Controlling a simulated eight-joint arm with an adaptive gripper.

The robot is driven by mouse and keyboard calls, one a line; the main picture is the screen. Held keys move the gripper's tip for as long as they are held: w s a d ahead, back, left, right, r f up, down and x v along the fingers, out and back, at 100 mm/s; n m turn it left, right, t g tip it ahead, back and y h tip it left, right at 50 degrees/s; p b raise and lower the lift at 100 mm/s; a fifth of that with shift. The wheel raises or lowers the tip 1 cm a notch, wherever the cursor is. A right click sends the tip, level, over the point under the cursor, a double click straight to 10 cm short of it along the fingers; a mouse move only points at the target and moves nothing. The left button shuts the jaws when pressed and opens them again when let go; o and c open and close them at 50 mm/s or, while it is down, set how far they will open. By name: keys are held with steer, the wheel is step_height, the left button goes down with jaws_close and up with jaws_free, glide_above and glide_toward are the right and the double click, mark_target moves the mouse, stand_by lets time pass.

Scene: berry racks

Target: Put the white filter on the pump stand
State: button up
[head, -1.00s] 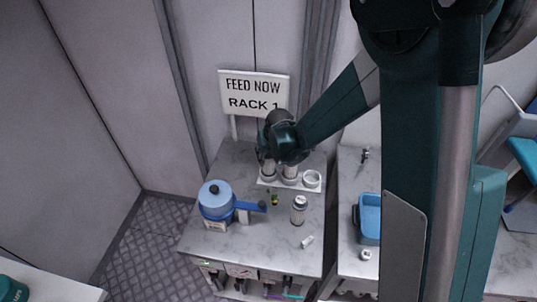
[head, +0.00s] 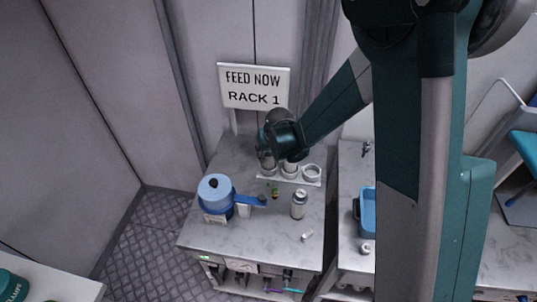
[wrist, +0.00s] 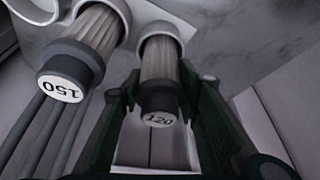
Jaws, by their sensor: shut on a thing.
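My gripper (wrist: 158,115) has its dark fingers on both sides of a pale pleated filter with a dark cap marked 120 (wrist: 160,70). It is shut on this filter, whose far end is in or against a white ring. A similar filter marked 150 (wrist: 85,50) is beside it in another ring; it also shows in the head view (head: 290,168). In the head view, my gripper (head: 268,160) is at the left end of the white holder (head: 298,181), partly hiding it. The ring at the right end (head: 312,171) looks empty. I cannot tell which part is the pump stand.
A blue-lidded pot-like device (head: 215,194) with a blue handle stands at the left of the marbled counter (head: 270,237). A grey-capped canister (head: 299,204) and a small white cylinder (head: 307,235) are nearer the front. A sign (head: 253,87) stands behind. A blue bin (head: 367,213) is at the right.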

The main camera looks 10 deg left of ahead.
steer(key=shift+f, duration=0.15)
steer(key=o, duration=1)
steer(key=shift+o, duration=0.2)
steer(key=v, duration=1.2)
